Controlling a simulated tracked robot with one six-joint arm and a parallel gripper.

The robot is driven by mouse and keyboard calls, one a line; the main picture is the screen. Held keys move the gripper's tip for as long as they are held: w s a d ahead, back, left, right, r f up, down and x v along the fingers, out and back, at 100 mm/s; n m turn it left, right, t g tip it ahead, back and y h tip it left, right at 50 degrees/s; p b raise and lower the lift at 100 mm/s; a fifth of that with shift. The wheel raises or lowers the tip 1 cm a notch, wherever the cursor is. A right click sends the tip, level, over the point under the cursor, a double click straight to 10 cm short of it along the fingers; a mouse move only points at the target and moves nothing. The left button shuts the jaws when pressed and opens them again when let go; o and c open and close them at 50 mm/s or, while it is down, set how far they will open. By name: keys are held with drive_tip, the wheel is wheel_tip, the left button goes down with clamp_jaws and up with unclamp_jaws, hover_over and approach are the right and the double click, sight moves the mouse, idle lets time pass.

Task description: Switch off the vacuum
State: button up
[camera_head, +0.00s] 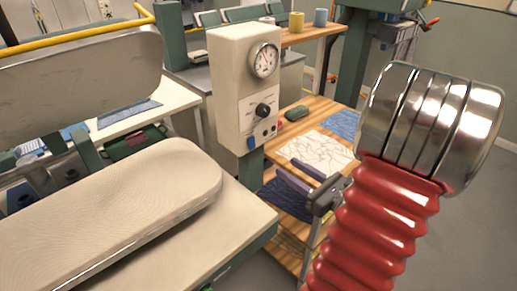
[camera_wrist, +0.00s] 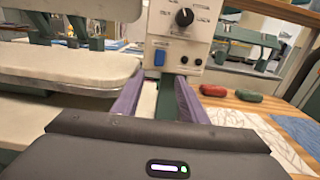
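A cream control box (camera_head: 231,87) with a round gauge (camera_head: 264,59) stands on a green post in the head view. Its panel carries a black rotary knob (camera_head: 263,110), a blue switch (camera_head: 252,143) and small buttons beside it. In the wrist view the knob (camera_wrist: 184,17), blue switch (camera_wrist: 159,57) and two dark buttons (camera_wrist: 191,61) show. The labels are too small to read, so I cannot tell which control is the vacuum's. My gripper (camera_head: 286,168) is open and empty, right of and below the panel, apart from it. Its purple fingers (camera_wrist: 158,84) show in the wrist view.
A padded pressing board (camera_head: 120,205) with a raised upper plate (camera_head: 80,85) is left of the box. A wooden table (camera_head: 298,111) behind my gripper holds a patterned white sheet (camera_head: 318,147), blue cloth and a green object (camera_head: 297,113).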

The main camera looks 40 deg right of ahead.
sight(253, 144)
drive_tip(key=shift+w, duration=0.15)
drive_tip(key=shift+w+a, duration=0.15)
drive_tip(key=shift+w, duration=3.25)
drive_tip(key=shift+w+a, duration=0.1)
drive_tip(key=shift+w, duration=3.3)
clamp_jaws()
